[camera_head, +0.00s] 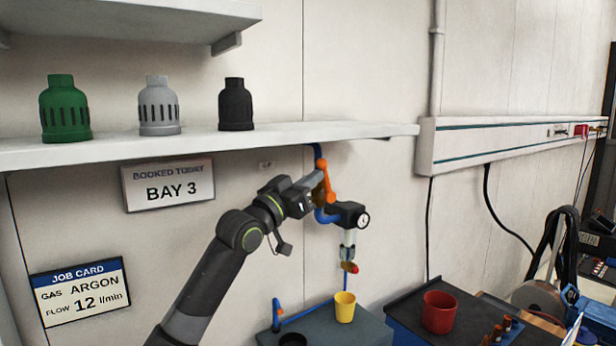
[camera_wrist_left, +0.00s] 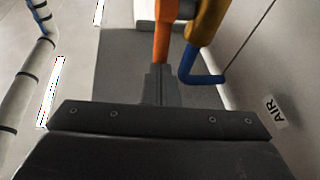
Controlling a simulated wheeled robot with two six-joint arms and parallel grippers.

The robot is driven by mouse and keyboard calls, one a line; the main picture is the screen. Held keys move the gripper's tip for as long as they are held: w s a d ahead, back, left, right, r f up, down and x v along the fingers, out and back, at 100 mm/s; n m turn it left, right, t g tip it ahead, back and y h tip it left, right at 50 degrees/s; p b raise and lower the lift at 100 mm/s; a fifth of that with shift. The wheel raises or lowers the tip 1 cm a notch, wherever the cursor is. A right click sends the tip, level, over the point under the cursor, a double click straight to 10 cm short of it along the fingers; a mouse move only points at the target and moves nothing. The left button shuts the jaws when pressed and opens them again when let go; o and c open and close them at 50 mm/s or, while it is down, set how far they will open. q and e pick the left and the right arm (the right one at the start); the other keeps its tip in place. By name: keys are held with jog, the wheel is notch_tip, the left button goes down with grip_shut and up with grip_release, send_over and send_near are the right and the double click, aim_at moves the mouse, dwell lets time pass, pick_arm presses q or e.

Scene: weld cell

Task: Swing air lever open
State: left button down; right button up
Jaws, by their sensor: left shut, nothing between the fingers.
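The orange air lever (camera_head: 325,182) is on the blue air pipe below the shelf, pointing roughly up and down. In the left wrist view the orange lever (camera_wrist_left: 162,38) lies straight ahead of my fingertips, beside a brass-coloured valve body (camera_wrist_left: 205,22) and a blue pipe bend (camera_wrist_left: 200,78). My left gripper (camera_head: 318,190) is at the lever from its left side. Its fingers (camera_wrist_left: 160,82) are shut with nothing between them, and their tips overlap the lever's end; I cannot tell whether they touch. My right gripper is not in view.
A black regulator with a round gauge (camera_head: 351,214) is just right of the lever. A shelf (camera_head: 280,138) with several gas caps runs above. A yellow cup (camera_head: 345,306) and red cup (camera_head: 440,311) stand below. An AIR label (camera_wrist_left: 274,111) is on the wall.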

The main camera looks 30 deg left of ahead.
pick_arm(q)
jog(key=shift+w+d+r, duration=0.4)
jog(key=shift+w+r, duration=0.05)
jog(key=shift+w, duration=0.15)
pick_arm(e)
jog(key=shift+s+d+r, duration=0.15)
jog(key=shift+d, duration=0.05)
pick_arm(q)
jog(key=shift+r, duration=0.1)
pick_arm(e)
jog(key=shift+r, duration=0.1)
